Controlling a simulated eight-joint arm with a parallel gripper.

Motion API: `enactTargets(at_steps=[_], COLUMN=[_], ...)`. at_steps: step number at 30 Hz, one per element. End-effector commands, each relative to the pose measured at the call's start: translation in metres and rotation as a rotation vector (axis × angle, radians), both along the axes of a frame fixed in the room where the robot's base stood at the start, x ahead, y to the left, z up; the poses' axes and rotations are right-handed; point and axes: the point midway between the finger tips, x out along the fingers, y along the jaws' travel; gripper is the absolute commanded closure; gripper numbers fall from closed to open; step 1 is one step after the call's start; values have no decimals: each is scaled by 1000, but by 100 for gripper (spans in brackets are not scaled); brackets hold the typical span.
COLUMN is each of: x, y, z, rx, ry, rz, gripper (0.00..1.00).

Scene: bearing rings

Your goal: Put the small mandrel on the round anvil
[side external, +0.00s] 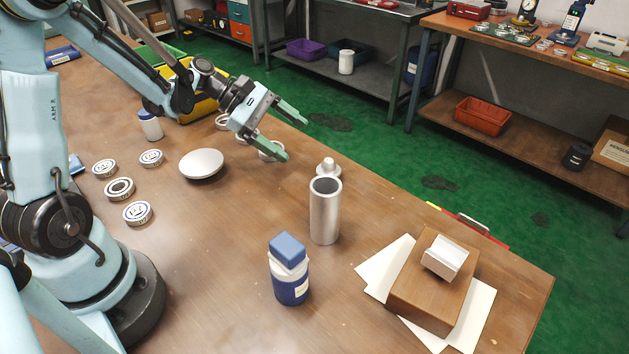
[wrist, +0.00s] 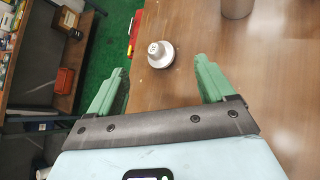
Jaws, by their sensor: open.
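The small mandrel (side external: 327,168) is a silver stepped piece with a round base and a narrow knob. It stands upright on the bench behind the tall metal tube, which partly hides its base. My gripper (side external: 295,140) is open and empty, with green fingers, to the left of the mandrel and apart from it. In the wrist view the mandrel (wrist: 160,54) shows between and just beyond the fingertips. The round anvil (side external: 201,164) is a smooth pale metal disc on the bench to the left, with nothing on it.
The tall open metal tube (side external: 325,213) stands close in front of the mandrel. A blue-capped bottle (side external: 289,275) is nearer the camera. Several bearing rings (side external: 119,188) lie left of the anvil. A wooden block (side external: 432,283) sits on papers at right. The bench between anvil and tube is clear.

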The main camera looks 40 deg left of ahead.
Motion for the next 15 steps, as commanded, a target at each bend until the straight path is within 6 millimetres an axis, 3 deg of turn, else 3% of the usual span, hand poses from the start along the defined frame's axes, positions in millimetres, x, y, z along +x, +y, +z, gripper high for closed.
enactTargets(at_steps=[6, 15], x=[-24, -67], y=[-24, -35], z=[20, 40], rx=[385, 906], ry=[-175, -428], rz=[-236, -653], gripper=[18, 18])
